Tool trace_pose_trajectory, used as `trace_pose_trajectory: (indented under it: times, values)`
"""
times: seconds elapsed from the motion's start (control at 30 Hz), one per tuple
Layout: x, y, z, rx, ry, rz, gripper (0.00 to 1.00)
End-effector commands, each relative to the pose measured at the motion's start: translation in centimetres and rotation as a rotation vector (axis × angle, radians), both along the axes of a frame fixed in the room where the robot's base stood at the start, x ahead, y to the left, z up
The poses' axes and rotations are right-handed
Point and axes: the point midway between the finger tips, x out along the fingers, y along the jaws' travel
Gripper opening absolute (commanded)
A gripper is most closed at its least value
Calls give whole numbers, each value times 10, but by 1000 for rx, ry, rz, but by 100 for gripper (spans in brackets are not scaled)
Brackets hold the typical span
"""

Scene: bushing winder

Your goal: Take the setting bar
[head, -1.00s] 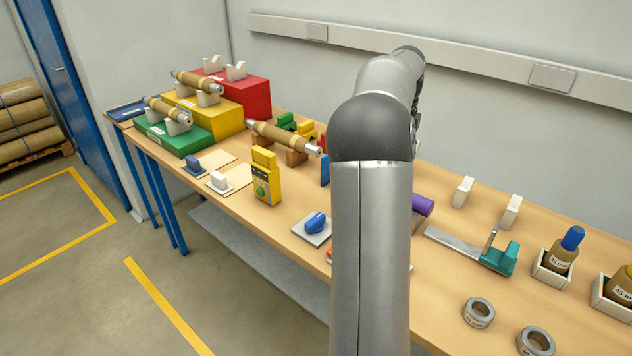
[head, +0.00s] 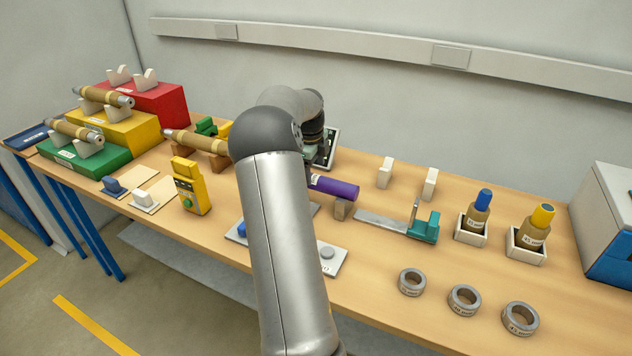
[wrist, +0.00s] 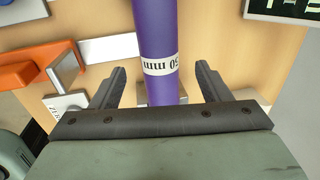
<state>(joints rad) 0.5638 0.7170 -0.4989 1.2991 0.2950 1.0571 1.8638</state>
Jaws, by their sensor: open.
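The setting bar is a purple cylinder (head: 338,188) lying on the bench, its left end hidden behind my arm in the head view. In the wrist view the purple bar (wrist: 157,30) runs down the middle with a white "50 mm" label. My gripper (wrist: 162,72) is open, one dark finger on each side of the bar, with a visible gap on both sides. In the head view my gripper is mostly hidden behind my arm. Whether the fingers are level with the bar or above it is unclear.
Grey rings (head: 465,299) lie near the front edge.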

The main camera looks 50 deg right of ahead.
Motion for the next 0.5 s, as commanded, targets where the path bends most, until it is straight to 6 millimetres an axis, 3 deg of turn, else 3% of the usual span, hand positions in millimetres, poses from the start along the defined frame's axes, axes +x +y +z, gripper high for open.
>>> trace_pose_trajectory:
  times: [0.3,0.5]
  values:
    - [-1,-6,-42,3,3,1,70]
    - [-1,-7,-49,1,0,1,70]
